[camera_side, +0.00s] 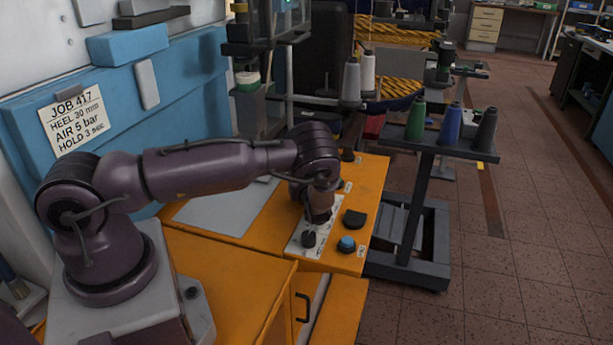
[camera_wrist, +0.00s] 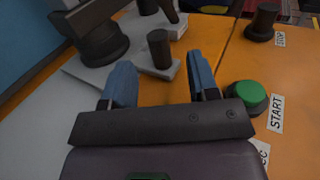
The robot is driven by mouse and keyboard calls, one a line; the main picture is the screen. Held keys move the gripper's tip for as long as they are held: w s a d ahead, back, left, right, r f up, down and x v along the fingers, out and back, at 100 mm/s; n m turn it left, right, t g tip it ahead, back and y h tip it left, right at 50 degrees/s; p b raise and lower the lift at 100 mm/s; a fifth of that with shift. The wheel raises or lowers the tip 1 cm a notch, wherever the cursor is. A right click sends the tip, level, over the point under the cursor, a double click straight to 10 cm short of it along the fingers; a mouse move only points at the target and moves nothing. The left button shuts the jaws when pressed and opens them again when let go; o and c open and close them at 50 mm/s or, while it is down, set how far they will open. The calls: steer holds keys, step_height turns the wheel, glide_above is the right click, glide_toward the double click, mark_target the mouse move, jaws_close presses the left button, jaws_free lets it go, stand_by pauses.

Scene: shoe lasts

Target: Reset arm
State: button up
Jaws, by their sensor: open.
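My gripper (camera_wrist: 161,78) shows in the wrist view with its two blue fingers apart and nothing between them. Beyond the fingers, a dark upright knob (camera_wrist: 160,48) stands on a pale plate; I cannot tell how far it is from the fingertips. In the side view my arm bends down over the orange bench top (camera_side: 262,222), its end low above a pale panel (camera_side: 296,241) with a dark knob (camera_side: 309,239). The fingers are not distinct there.
In the wrist view, a green button (camera_wrist: 246,96) labelled START is right of the fingers, and a dark knob (camera_wrist: 263,22) labelled STOP is farther back. In the side view, a blue button (camera_side: 347,244) sits near the bench edge; a dark stand (camera_side: 438,147) holds thread cones.

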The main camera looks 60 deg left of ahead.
steer(key=s+d+r+n+g+h, duration=0.3)
steer(key=s+d+r+n+h, duration=0.1)
steer(key=r+n, duration=0.45)
steer(key=s+d+r+n+g+h, duration=0.3)
steer(key=s+d+r+n+h, duration=0.15)
steer(key=r+n, duration=0.4)
steer(key=s+d+r+n+t+h, duration=0.2)
steer(key=s+d+r+t+h, duration=0.1)
steer(key=s+d+r, duration=0.4)
steer(key=s+d+r+n+t+h, duration=0.2)
steer(key=s+d+r+t+h, duration=0.2)
steer(key=d, duration=0.7)
steer(key=s+r+h, duration=0.2)
steer(key=s+r, duration=0.1)
steer(key=s, duration=0.1)
steer(key=shift+s+d, duration=0.25)
steer(key=shift+d, duration=0.05)
